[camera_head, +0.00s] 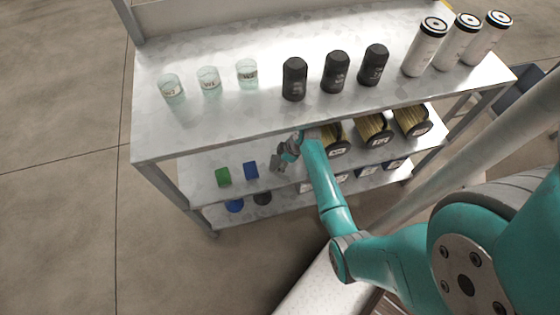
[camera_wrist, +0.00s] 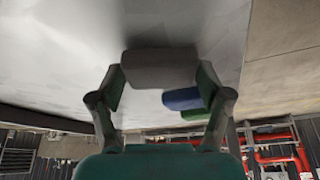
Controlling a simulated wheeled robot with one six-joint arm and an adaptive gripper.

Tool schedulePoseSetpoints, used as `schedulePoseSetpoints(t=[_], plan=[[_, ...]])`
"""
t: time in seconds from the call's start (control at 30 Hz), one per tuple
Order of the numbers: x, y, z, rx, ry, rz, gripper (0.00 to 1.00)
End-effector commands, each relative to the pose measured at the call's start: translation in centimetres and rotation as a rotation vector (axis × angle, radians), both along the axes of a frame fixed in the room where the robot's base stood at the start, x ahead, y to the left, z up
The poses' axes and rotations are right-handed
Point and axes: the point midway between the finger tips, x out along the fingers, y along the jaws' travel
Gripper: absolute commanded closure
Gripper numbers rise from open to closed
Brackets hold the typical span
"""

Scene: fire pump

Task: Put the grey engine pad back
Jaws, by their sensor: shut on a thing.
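My gripper (camera_head: 287,154) reaches in over the middle shelf of the rack. It is shut on the grey engine pad (camera_head: 276,164), a small block. In the wrist view the grey pad (camera_wrist: 158,68) sits between the two fingers of my gripper (camera_wrist: 160,76). The blue pad (camera_head: 251,170) and the green pad (camera_head: 223,177) stand to its left on the shelf (camera_head: 200,165), roughly in line with it. The blue pad (camera_wrist: 182,98) and green pad (camera_wrist: 196,114) also show in the wrist view. I cannot tell whether the grey pad touches the shelf.
The top shelf (camera_head: 220,125) overhangs my gripper; it holds glass jars (camera_head: 209,80), black bottles (camera_head: 335,72) and white canisters (camera_head: 425,47). Yellow-and-black spools (camera_head: 374,130) stand right of my arm on the middle shelf. Round blue and dark items (camera_head: 235,206) lie on the bottom shelf.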

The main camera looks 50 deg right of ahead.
Motion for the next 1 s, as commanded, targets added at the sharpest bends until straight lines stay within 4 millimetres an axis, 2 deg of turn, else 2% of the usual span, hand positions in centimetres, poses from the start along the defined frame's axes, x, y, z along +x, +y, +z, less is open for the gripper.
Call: schedulePoseSetpoints(t=[0.03, 0.07, 0.1, 0.13, 0.47, 0.67, 1.0], plan=[[0.0, 0.0, -0.1, 0.0, 0.0, 0.0, 0.55], [0.0, 0.0, -0.1, 0.0, 0.0, 0.0, 0.15], [0.0, 0.0, -0.1, 0.0, 0.0, 0.0, 0.05], [0.0, 0.0, -0.1, 0.0, 0.0, 0.0, 0.0], [0.0, 0.0, -0.1, 0.0, 0.0, 0.0, 0.0], [-0.4, -0.3, 1.3, -0.001, -0.001, 0.001, 0.0], [-6.1, -4.2, 1.2, 0.002, 0.001, -0.005, 0.0]])
